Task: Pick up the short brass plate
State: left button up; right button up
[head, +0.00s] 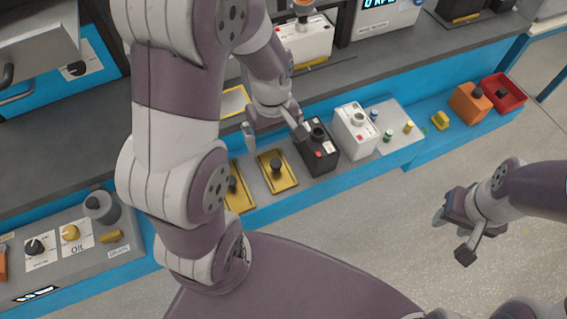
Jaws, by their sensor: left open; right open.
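Two brass-yellow plates with black knobs lie side by side on the grey bench top: one plate (290,182) is nearer the middle, and the other plate (243,205) is left of it, partly hidden by my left arm. A yellow-edged plate (234,101) shows further back, also partly covered. I cannot tell which is the short one. My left gripper (275,136) is open and empty, its fingers pointing down above and just behind the middle plate, apparently apart from it. My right gripper (453,235) is open and empty over the floor at the right.
A black box (317,155) and a white box (355,136) with knobs stand right of the plates. Small coloured cylinders sit on a light panel (398,115). An orange block (469,103) and red tray (505,96) are far right. A grey panel (75,265) with dials is lower left.

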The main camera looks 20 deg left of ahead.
aim_at(275, 161)
pick_arm(q)
jog(key=f+b, duration=0.1)
jog(key=f, duration=0.5)
jog(key=f+b, duration=0.1)
jog(key=f, duration=0.5)
jog(key=shift+w+f, duration=0.2)
jog(key=shift+f, duration=0.1)
jog(key=shift+r, duration=0.1)
jog(key=shift+s, duration=0.1)
jog(key=c, duration=1.3)
